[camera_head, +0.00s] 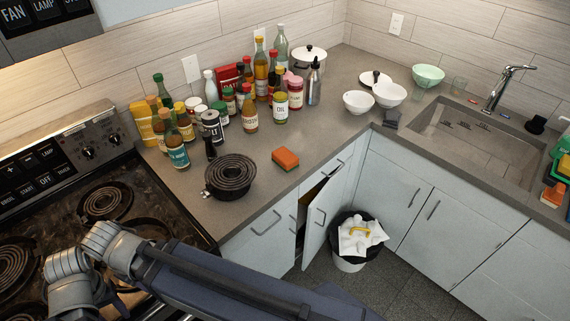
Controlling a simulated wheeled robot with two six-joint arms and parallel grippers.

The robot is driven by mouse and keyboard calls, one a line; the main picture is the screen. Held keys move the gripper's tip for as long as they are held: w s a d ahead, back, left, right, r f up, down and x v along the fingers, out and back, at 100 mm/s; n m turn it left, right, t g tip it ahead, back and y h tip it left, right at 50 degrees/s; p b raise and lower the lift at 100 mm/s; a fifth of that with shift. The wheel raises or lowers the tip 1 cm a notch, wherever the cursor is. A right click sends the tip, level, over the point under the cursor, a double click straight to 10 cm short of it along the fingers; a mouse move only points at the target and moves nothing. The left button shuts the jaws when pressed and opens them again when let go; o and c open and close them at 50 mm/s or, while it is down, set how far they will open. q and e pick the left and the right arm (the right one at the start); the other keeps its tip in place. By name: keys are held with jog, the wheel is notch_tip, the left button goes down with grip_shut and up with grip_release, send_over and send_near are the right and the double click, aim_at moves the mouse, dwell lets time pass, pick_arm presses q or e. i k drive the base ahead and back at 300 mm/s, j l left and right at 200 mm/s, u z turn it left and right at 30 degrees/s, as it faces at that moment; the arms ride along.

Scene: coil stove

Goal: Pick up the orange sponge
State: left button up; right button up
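The orange sponge (286,160) lies flat on the grey counter, right of the stack of dark coil burners and close to the counter's front edge. Its top is orange and its side is darker. Nothing touches it. One of my arms crosses the lower left over the stove, well short of the sponge, with grey joints and dark blue links showing. Neither gripper's fingers can be seen in the head view.
The coil burners (230,176) sit left of the sponge, with bottles and jars (249,108) behind. Below, a cabinet door (316,220) stands ajar beside a trash bin (349,263). White bowls (358,102) and a sink (480,147) are right. Counter around the sponge is clear.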

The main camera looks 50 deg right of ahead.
aim_at(283, 156)
jog(key=l+z, duration=0.1)
jog(key=z, duration=1.2)
